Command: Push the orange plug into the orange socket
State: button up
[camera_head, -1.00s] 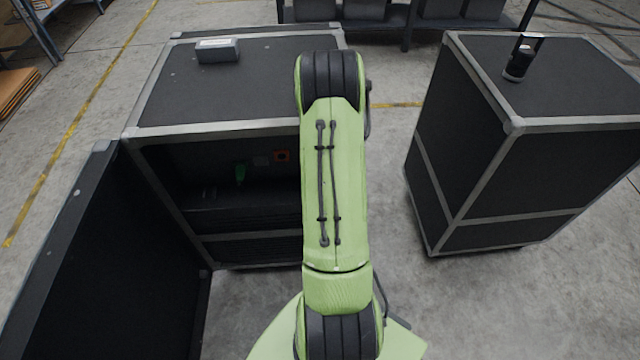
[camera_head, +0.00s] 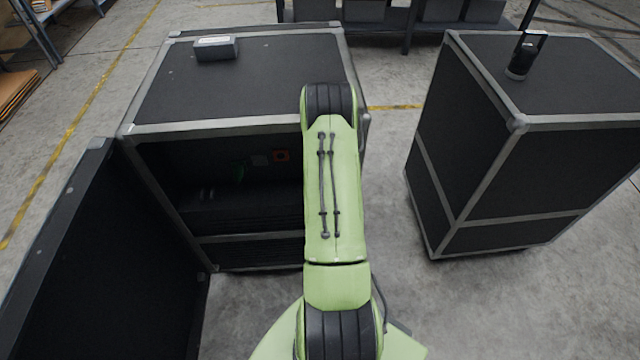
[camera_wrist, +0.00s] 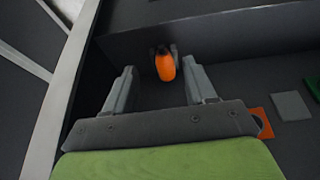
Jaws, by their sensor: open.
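The orange plug (camera_wrist: 165,67) shows in the wrist view, with dark pieces close at its sides and top. My gripper (camera_wrist: 162,76) is open, with one finger on each side of the plug in the picture. I see no finger touching it, and its distance beyond the fingertips is hard to judge. The orange socket (camera_head: 281,156) is a small square with a dark centre inside the open case. It also shows in the wrist view (camera_wrist: 267,117), partly covered by the gripper body. In the head view my arm hides the plug and gripper.
A grey square (camera_head: 260,160) and a green piece (camera_head: 240,170) sit beside the socket. The case (camera_head: 240,129) has a metal-edged frame and an open door (camera_head: 70,255) at left. A grey box (camera_head: 216,48) lies on top. Another closed case (camera_head: 480,170) stands right.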

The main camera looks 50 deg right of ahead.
jog(key=b+x, duration=0.1)
jog(key=x, duration=0.4)
jog(key=shift+w+a+f+b, duration=0.1)
jog(key=shift+w+f+b, duration=0.1)
jog(key=shift+b, duration=0.2)
jog(key=shift+s, duration=0.1)
jog(key=shift+r, duration=0.1)
grip_shut()
notch_tip(320, 180, up, 7)
jog(key=shift+s+a+f+p, duration=0.1)
jog(key=shift+p, duration=1.1)
jog(key=s+a+p, duration=0.2)
jog(key=s+a, duration=1.1)
jog(key=a, duration=0.1)
jog(key=shift+a, duration=0.4)
